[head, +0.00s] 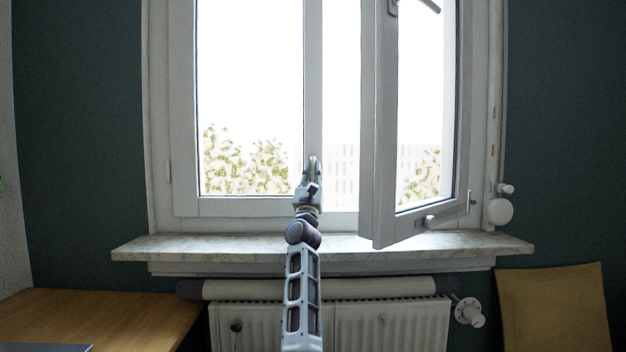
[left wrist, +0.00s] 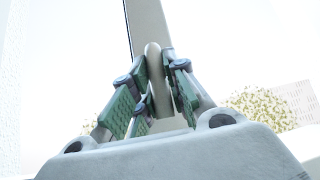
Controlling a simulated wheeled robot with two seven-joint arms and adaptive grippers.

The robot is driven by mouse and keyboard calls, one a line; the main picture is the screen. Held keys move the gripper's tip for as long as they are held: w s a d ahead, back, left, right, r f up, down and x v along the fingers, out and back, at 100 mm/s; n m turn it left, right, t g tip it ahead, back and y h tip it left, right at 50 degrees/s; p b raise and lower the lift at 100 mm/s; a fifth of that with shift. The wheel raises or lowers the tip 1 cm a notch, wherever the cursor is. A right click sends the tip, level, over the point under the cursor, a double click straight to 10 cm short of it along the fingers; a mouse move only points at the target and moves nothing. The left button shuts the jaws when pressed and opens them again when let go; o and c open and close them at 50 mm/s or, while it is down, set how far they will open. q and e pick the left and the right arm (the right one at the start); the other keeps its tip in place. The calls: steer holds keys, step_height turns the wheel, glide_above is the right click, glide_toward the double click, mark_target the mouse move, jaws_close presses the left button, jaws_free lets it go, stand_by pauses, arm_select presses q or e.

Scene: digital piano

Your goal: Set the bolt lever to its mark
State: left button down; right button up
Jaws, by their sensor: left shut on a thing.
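The bolt lever (left wrist: 152,50) shows in the left wrist view as a pale, rounded piece in front of the upright frame post. My left gripper (head: 312,168) is at the middle post of the window, low on it, in the head view. In the left wrist view its green-padded fingers (left wrist: 158,78) are shut on the bolt lever, one on each side. The fingers hide part of the lever. I cannot make out its mark in either view. My right gripper is in neither view.
The right window sash (head: 384,130) stands swung open into the room, right of my left gripper. The marble sill (head: 200,246) runs below, over a radiator (head: 375,325). A wooden desk (head: 90,315) is at lower left and a tan chair back (head: 553,305) at lower right.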

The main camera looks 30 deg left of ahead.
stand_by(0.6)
arm_select(q)
steer(key=c, duration=1.4)
jaws_free()
steer(key=shift+s+d+f, duration=0.1)
steer(key=shift+f, duration=0.05)
steer(key=v, duration=1.1)
steer(key=shift+s+d+f, duration=0.15)
steer(key=shift+d+f, duration=0.05)
